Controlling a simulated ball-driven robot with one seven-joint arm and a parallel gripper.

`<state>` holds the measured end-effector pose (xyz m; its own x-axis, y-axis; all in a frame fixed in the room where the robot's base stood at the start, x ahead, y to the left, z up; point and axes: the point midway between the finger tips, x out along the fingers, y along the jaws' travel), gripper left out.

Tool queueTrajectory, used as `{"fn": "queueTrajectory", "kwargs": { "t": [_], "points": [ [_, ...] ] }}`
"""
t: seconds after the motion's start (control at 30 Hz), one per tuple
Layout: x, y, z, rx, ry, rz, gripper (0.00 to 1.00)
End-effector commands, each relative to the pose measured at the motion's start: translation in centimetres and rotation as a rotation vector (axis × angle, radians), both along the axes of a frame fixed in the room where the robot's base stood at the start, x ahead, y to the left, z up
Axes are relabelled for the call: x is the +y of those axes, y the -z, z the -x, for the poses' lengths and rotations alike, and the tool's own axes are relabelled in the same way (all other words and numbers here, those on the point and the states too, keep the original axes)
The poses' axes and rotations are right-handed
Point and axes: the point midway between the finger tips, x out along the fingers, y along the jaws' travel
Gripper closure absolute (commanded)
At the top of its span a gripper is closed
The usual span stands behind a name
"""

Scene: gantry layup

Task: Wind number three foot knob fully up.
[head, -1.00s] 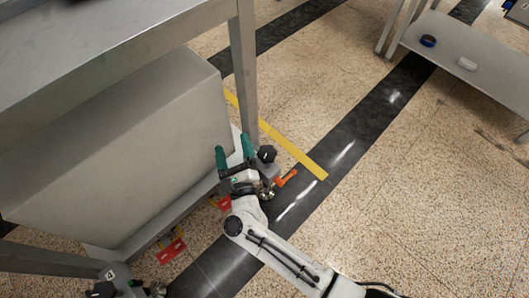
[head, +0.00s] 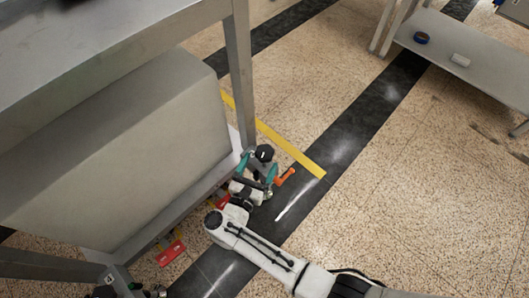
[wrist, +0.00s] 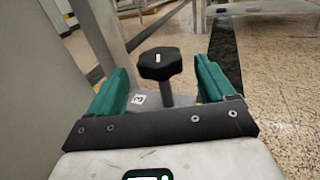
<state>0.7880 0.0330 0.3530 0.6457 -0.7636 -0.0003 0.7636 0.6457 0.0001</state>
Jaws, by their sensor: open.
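The number three foot knob is a black lobed knob (wrist: 160,64) on a short grey stem. In the wrist view it stands centred ahead, between and beyond the green fingers of my gripper (wrist: 165,85). A white label marked 3 (wrist: 138,99) is on the grey foot plate beside the stem. In the head view the knob (head: 264,153) is at the foot of the bench leg. My gripper (head: 258,170) is there with its fingers apart, one on each side of the knob's near side. The jaws are open and hold nothing. Contact with the knob cannot be told.
An orange handle (head: 285,177) lies just right of the foot. The bench leg (head: 240,80) rises close behind it, and a large grey box (head: 130,150) fills the left. Red tags (head: 171,253) sit by the lower rail. Floor to the right is open.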

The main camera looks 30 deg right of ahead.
Motion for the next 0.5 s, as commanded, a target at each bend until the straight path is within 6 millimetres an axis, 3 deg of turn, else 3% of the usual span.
{"fn": "queueTrajectory", "kwargs": {
  "t": [0.2,0.5],
  "points": [
    [-2.6,0.1,-2.2,-0.001,0.002,-0.001,0.17],
    [-3.7,0.0,-3.2,0.0,-0.002,0.0,0.17]
  ]
}}
